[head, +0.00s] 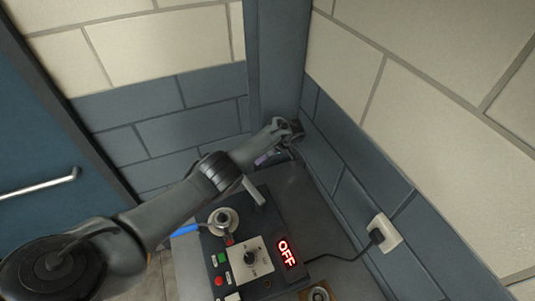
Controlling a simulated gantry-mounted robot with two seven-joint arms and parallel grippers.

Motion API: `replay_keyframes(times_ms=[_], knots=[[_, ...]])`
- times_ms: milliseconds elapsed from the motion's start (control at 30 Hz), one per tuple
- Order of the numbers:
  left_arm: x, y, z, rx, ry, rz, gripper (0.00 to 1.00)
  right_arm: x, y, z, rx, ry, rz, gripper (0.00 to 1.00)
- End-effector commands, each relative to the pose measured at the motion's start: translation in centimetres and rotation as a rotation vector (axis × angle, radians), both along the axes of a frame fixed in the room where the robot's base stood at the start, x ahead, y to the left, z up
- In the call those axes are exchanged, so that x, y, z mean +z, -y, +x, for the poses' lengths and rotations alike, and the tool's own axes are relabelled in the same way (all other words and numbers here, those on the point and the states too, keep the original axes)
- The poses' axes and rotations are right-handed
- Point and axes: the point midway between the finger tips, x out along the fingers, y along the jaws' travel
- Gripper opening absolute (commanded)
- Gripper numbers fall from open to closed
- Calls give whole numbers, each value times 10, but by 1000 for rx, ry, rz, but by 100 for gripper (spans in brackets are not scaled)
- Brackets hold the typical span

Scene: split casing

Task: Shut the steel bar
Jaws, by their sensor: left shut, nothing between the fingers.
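My left arm reaches in from the lower left, and my left gripper (289,133) is at the corner by the grey wall column, beyond the control box. It is small and dark in the picture; it is shut with nothing in its fingers. A light grey bar-like lever (253,190) stands tilted at the far edge of the dark control box (266,217), nearer than the gripper and apart from it. A pale metal bar handle (38,186) is on the blue door at the left, far from the gripper. I cannot tell which one is the steel bar. My right gripper is not in view.
The box carries a round metal knob (223,220), a dial plate (250,259), coloured buttons and a red OFF display (287,252). A black cord runs to a wall socket (384,233). A blue-handled tool (186,230) lies left of the box. Brick walls close the corner.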

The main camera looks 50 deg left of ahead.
Motion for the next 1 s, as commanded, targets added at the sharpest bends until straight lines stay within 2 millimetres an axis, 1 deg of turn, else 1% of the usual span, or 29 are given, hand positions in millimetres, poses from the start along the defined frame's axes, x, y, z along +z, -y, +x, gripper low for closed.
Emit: replay_keyframes(times_ms=[33,133,200,333,433,700,1000], knots=[[-10,-5,-6,3,-4,2,0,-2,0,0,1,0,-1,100],[-27,-13,-15,1,-4,1,0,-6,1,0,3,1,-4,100],[-18,-12,-22,-2,-2,0,0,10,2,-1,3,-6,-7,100],[-18,-13,-34,-1,-1,0,0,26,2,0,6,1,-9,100],[-20,-13,-42,0,-1,1,0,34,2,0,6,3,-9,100],[-23,-13,-53,0,0,1,0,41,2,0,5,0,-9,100],[-24,-13,-54,-1,1,1,0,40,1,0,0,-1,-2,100]])
